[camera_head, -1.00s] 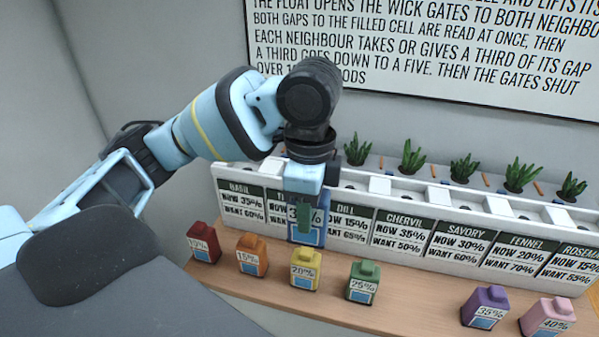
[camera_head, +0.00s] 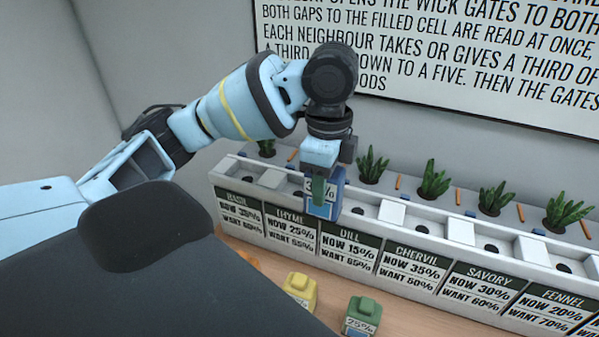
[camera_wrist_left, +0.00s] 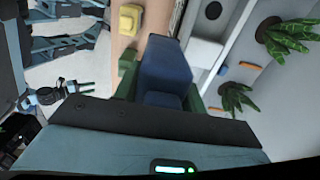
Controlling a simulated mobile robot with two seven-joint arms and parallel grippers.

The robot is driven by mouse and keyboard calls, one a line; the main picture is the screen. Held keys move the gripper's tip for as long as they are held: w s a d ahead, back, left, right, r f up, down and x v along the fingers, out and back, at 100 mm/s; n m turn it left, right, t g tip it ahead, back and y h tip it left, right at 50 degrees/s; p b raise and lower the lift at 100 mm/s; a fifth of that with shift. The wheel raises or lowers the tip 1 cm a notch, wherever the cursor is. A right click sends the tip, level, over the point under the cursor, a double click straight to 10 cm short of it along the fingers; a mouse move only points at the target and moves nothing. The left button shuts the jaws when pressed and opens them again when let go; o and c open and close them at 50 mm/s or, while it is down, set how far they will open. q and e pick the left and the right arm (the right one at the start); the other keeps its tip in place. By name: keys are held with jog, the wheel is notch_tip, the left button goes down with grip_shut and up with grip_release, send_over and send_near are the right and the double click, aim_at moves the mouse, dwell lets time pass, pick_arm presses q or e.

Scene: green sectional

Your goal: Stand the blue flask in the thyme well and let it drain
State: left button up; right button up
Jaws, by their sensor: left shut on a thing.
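The blue flask (camera_head: 326,199) is upright in my left gripper (camera_head: 319,184), whose green fingers are shut on it. It also fills the middle of the left wrist view (camera_wrist_left: 166,68). It hangs at the white planter, around the border of the thyme and dill cells. Its base overlaps the planter's front edge in the head view, and I cannot tell whether it touches. The thyme label (camera_head: 290,229) reads now 25%, want 65% or similar. The thyme well is partly hidden behind the flask and gripper.
The white planter (camera_head: 395,288) has wells for basil, dill, chervil, savory and fennel too. Potted plants (camera_head: 434,180) stand behind it. A yellow flask (camera_head: 300,289) and a green flask (camera_head: 361,316) stand on the wooden shelf in front. A text board (camera_head: 440,70) hangs on the wall.

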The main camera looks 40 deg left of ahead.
pick_arm(q)
jog(key=shift+w+a+f, duration=0.75)
jog(key=shift+a, duration=0.85)
jog(key=shift+w+a+f, duration=0.75)
jog(key=shift+w+a, duration=0.05)
jog(key=shift+a, duration=0.85)
jog(key=shift+w+a+f, duration=0.75)
jog(key=shift+a, duration=0.85)
pick_arm(e)
jog(key=shift+w+r, duration=0.2)
jog(key=shift+w, duration=0.1)
pick_arm(q)
jog(key=shift+f, duration=0.1)
jog(key=o, duration=1.1)
jog(key=shift+f, duration=0.1)
notch_tip(320, 180, up, 12)
jog(key=shift+r, duration=0.2)
jog(key=shift+s+f, duration=0.1)
pick_arm(e)
jog(key=shift+s, duration=0.15)
